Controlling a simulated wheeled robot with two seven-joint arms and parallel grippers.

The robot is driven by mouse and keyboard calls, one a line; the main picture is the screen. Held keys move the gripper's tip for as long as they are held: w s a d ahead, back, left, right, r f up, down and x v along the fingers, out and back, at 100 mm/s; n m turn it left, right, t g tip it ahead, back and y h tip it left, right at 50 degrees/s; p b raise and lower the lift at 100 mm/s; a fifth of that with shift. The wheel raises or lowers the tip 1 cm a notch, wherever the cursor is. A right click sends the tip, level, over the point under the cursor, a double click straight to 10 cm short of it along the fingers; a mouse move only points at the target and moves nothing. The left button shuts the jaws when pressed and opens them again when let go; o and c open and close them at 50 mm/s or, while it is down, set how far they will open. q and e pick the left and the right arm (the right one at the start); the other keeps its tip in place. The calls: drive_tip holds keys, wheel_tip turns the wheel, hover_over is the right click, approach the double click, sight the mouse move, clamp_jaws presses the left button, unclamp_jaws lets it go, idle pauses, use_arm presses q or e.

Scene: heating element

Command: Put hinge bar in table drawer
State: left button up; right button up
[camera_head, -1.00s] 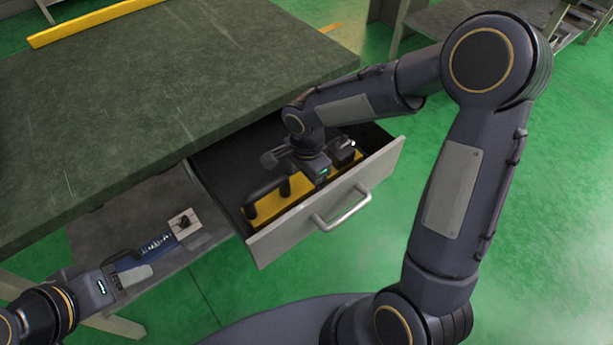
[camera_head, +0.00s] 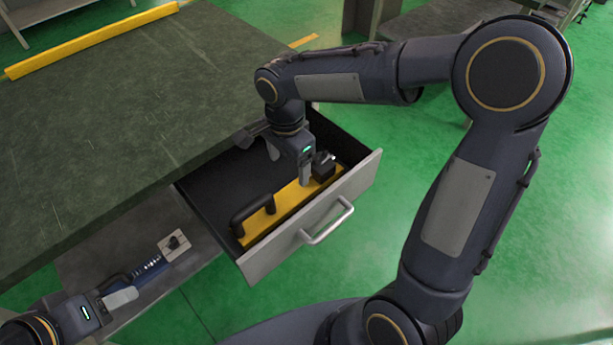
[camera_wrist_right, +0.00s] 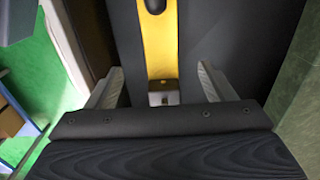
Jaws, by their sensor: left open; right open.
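The hinge bar, a yellow bar (camera_head: 285,203) with a black handle, lies inside the open table drawer (camera_head: 290,237), along its front panel. It also shows in the right wrist view as a yellow strip (camera_wrist_right: 158,45) between the fingers. My right gripper (camera_head: 289,170) is over the drawer, just above the bar's far-end part. Its two fingers (camera_wrist_right: 160,88) are spread apart, one on each side of the strip, with visible gaps. My left gripper (camera_head: 118,290) is low at the left, open, near the lower shelf; its fingertips are partly hard to make out.
A blue and silver part with a square grey plate (camera_head: 174,246) is by my left gripper over the lower shelf (camera_head: 120,245). The dark tabletop (camera_head: 120,110) overhangs the drawer's rear. Green floor lies clear to the right.

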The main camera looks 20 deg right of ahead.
drive_tip(key=s+d+r+n, duration=0.1)
drive_tip(key=s, duration=0.1)
drive_tip(key=s+d+r+n+t+y, duration=0.1)
drive_tip(key=s+d+r+n, duration=0.1)
drive_tip(key=s, duration=0.1)
drive_tip(key=s+d+r+n, duration=0.1)
drive_tip(key=s+d, duration=0.1)
drive_tip(key=s, duration=0.1)
drive_tip(key=shift+d+r+n+t+y, duration=0.1)
drive_tip(key=shift+r+n+t+y, duration=0.2)
drive_tip(key=shift+t+y, duration=0.1)
drive_tip(key=s+n+t+y, duration=0.2)
drive_tip(key=s+n+t, duration=0.1)
drive_tip(key=s+n, duration=0.4)
drive_tip(key=s, duration=0.3)
drive_tip(key=shift+s+d+f+n+t, duration=0.2)
drive_tip(key=shift+s+d+n+t, duration=0.1)
drive_tip(key=shift+n+t, duration=0.1)
drive_tip(key=shift+r, duration=0.1)
wheel_tip(320, 180, up, 16)
drive_tip(key=p, duration=1.6)
drive_tip(key=shift+r, duration=0.1)
drive_tip(key=shift+c, duration=0.3)
